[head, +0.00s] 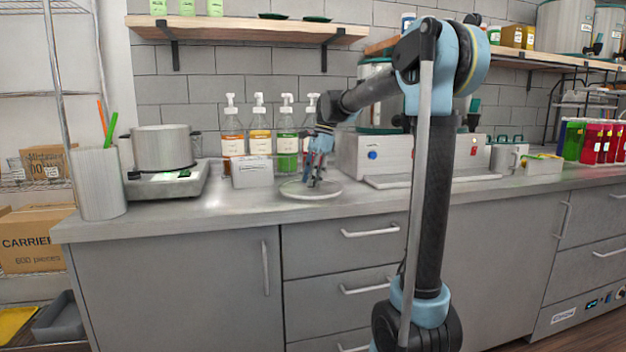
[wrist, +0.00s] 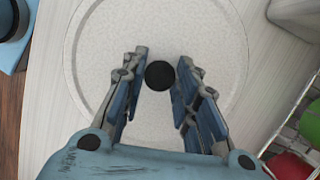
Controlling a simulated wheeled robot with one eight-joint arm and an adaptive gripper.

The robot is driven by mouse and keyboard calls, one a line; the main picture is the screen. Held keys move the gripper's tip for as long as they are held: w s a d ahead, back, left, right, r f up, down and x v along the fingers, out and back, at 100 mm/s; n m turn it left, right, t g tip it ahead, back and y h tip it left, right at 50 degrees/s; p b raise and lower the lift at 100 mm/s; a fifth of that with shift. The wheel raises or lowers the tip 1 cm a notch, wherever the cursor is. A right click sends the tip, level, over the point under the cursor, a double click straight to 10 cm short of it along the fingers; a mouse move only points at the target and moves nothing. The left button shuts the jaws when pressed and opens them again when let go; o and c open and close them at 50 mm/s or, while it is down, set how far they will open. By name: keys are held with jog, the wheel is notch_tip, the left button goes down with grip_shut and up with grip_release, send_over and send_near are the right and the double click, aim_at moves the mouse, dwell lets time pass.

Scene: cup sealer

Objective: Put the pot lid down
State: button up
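The pot lid is a pale round disc (head: 311,190) on the counter, in front of the pump bottles in the head view. In the wrist view the lid (wrist: 100,55) fills the middle, with a black round knob (wrist: 159,75) at its centre. My gripper (head: 318,180) is above the lid, pointing down. In the wrist view my gripper (wrist: 160,85) has its fingers apart on either side of the knob, with a gap on both sides. The pot (head: 162,147) stands without a lid on a scale-like hot plate (head: 167,182) at the left.
Several pump bottles (head: 259,135) stand behind the lid, with a small white card box (head: 252,171) in front of them. A grey machine (head: 375,156) is to the right. A tall cylinder (head: 97,184) with straws stands at the counter's left end. The front counter strip (head: 240,212) is clear.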

jog(key=shift+o, duration=1.3)
jog(key=v, duration=1.2)
